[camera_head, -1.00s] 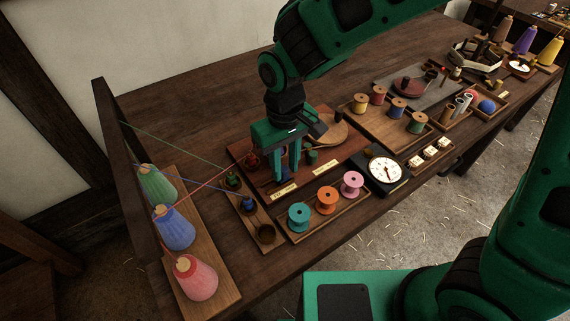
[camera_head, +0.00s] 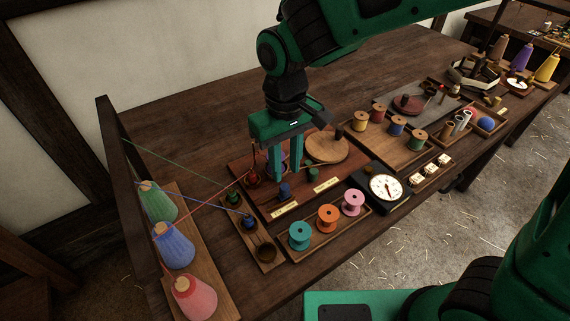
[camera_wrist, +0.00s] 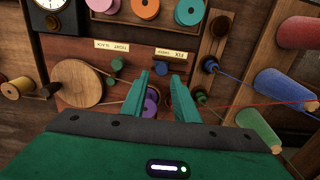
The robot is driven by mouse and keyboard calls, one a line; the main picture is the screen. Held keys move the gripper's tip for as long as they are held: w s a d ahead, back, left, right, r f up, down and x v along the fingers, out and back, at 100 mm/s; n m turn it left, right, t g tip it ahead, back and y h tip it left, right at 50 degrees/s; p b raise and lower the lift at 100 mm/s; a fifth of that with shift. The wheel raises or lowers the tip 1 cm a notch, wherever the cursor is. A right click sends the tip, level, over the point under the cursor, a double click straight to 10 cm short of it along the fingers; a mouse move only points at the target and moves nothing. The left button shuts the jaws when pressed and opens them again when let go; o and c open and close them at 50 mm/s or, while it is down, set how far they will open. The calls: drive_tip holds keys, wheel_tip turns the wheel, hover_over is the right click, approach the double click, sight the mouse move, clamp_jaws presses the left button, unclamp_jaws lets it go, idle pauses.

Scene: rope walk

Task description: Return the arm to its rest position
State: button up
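My gripper (camera_head: 285,177) hangs fingers down above the dark red board (camera_head: 245,175) on the bench. Its two green fingers are apart, with nothing held between their tips. In the wrist view, the gripper (camera_wrist: 162,76) is also open. A purple spool (camera_wrist: 151,104) shows beyond and between the fingers, partly hidden by them. A blue peg (camera_head: 284,190) stands on the board just in front of the fingers. The upper arm runs out of the top of the head view.
Teal, orange and pink spools sit in a tray (camera_head: 330,239) in front of the board. A dial gauge (camera_head: 385,188) stands to its right. A round wooden disc (camera_head: 322,148) is beside the gripper. Threads run from cones (camera_head: 176,248) at left. The back of the bench is clear.

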drive_tip(key=w+d+r+m, duration=0.1)
drive_tip(key=d+r+m, duration=0.15)
drive_tip(key=d, duration=0.95)
drive_tip(key=d+r+m, duration=0.1)
drive_tip(key=d+m, duration=0.3)
drive_tip(key=d, duration=0.8)
drive_tip(key=s+d+m, duration=0.6)
drive_tip(key=s+d, duration=0.9)
drive_tip(key=d, duration=0.2)
drive_tip(key=shift+s+r+m, duration=0.15)
drive_tip(key=shift+s+m, duration=0.15)
drive_tip(key=shift+m, duration=0.05)
